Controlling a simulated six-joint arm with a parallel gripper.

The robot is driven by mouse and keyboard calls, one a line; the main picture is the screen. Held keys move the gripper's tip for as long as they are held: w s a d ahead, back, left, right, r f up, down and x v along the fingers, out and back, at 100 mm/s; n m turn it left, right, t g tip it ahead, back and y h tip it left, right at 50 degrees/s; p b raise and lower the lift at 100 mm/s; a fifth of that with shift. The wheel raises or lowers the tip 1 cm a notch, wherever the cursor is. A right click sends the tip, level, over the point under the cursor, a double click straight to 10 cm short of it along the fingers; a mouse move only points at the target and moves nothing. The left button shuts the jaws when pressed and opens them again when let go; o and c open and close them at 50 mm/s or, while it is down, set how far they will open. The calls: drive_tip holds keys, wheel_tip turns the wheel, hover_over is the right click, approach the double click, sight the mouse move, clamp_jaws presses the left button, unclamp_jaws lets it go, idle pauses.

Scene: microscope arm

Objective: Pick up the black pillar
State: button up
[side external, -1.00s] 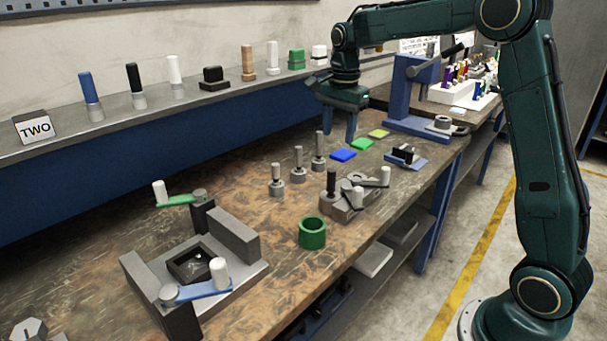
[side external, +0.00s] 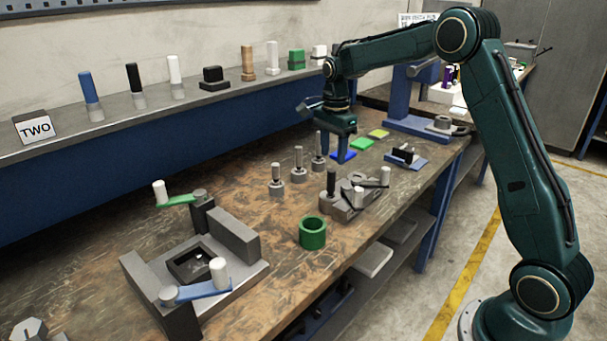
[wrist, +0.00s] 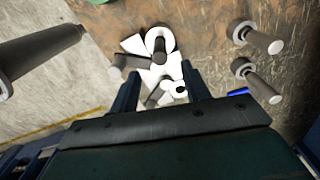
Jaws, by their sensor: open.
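A black pillar (side external: 331,183) stands upright in a grey clamp fixture (side external: 347,205) on the wooden bench. Another black pillar (side external: 133,77) stands on a pale base on the back shelf. My gripper (side external: 346,159) is open and empty, fingers pointing down, in front of the blue square pad in the side view. It is behind and above the fixture, apart from the bench pillar. In the wrist view my gripper (wrist: 162,75) has its fingers spread, with the fixture and a dark upright pillar (wrist: 160,50) beyond them.
Several grey posts on round bases (side external: 298,165) stand left of my gripper. A green ring (side external: 312,232) stands in front of the fixture. A vise-like block with a blue handle (side external: 205,289) is at the front left. A blue press (side external: 405,100) stands behind.

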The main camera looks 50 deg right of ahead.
hover_over(331, 191)
drive_tip(key=d, duration=0.1)
drive_tip(key=shift+w+f, duration=0.2)
drive_tip(key=shift+f, duration=1)
drive_tip(key=shift+w+f, duration=0.15)
drive_tip(key=shift+f, duration=1.05)
drive_tip(key=shift+f, duration=2.55)
clamp_jaws()
